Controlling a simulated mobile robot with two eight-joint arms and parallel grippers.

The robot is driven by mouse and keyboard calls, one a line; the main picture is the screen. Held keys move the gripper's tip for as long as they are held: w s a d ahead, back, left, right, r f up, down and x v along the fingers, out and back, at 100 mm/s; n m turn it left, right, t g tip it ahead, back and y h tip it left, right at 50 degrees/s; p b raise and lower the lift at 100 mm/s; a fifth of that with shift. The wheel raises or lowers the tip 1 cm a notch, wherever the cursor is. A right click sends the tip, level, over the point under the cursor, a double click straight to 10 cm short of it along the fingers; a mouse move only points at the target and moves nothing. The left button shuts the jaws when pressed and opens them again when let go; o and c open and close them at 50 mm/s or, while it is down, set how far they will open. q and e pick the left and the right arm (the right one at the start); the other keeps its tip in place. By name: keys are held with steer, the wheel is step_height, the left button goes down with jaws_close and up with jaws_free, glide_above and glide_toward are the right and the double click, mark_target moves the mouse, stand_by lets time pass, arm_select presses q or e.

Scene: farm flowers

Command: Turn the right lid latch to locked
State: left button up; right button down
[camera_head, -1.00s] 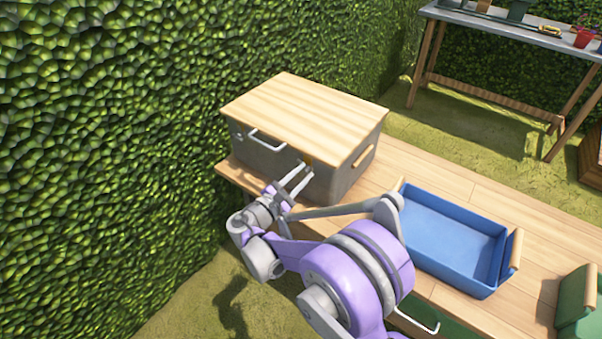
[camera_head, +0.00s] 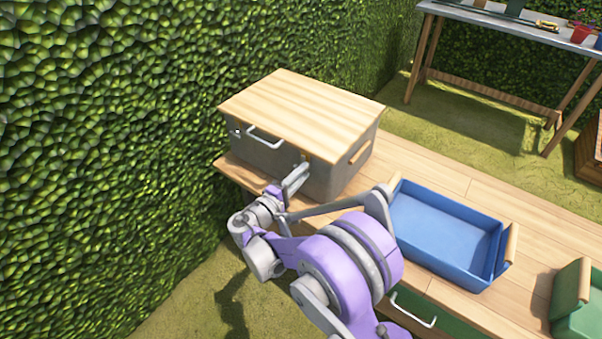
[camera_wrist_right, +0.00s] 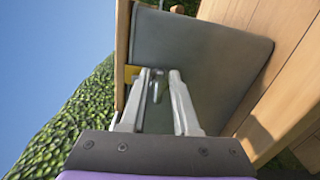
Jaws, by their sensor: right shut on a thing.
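A grey box (camera_head: 325,178) with a closed wooden lid (camera_head: 300,112) stands on the wooden bench. The right lid latch, with its yellow plate (camera_wrist_right: 160,71), sits on the box front just under the lid edge; its small metal lever (camera_wrist_right: 156,90) shows in the wrist view. My right gripper (camera_head: 300,170) is at this latch. In the wrist view its fingers (camera_wrist_right: 160,84) are on either side of the lever, shut on it. The head view mostly hides the latch behind the fingers, so its turn is hard to read. My left gripper is not in view.
A front handle (camera_head: 265,139) and another small latch (camera_head: 238,132) are left of my gripper. A blue tray (camera_head: 445,235) and a green container (camera_head: 577,305) stand on the bench (camera_head: 400,160) to the right. A hedge (camera_head: 100,130) borders the left.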

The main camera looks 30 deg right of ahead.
steer(key=shift+m, duration=0.6)
steer(key=c, duration=0.7)
jaws_free()
steer(key=p+v, duration=0.1)
steer(key=v, duration=1)
steer(key=shift+f, duration=0.1)
steer(key=shift+d, duration=0.15)
